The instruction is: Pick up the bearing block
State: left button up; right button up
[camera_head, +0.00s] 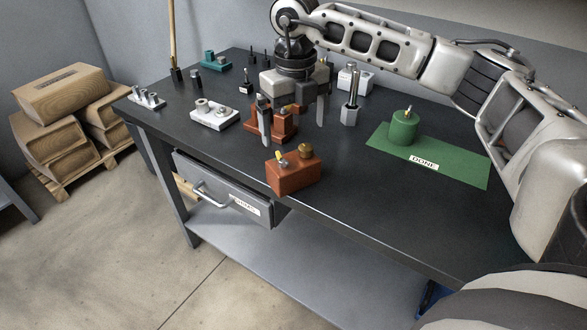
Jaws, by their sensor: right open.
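A red-brown block (284,131) with an upright, stepped shape stands on the dark workbench; it looks like the bearing block. My right gripper (292,121) points down over it from behind, with its two fingers apart. The left finger is in front of part of the block, and the right finger is to its right. I cannot tell whether a finger touches it. The gripper's body hides what is behind it. My left gripper is not in view.
An orange-brown block (293,179) with a brass knob sits at the bench's front edge. A hex-based post (350,108) stands right of the gripper. A white plate (214,124) with round parts is at left. A green mat (462,168) marked DONE carries a green cylinder (404,129).

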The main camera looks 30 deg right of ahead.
aim_at(293, 160)
notch_tip(293, 160, down, 10)
jog(key=shift+w+a+f+p, duration=0.1)
jog(key=shift+a+f+p, duration=0.05)
jog(key=shift+p, duration=0.6)
jog(key=c, duration=0.7)
jog(key=shift+c, duration=1.3)
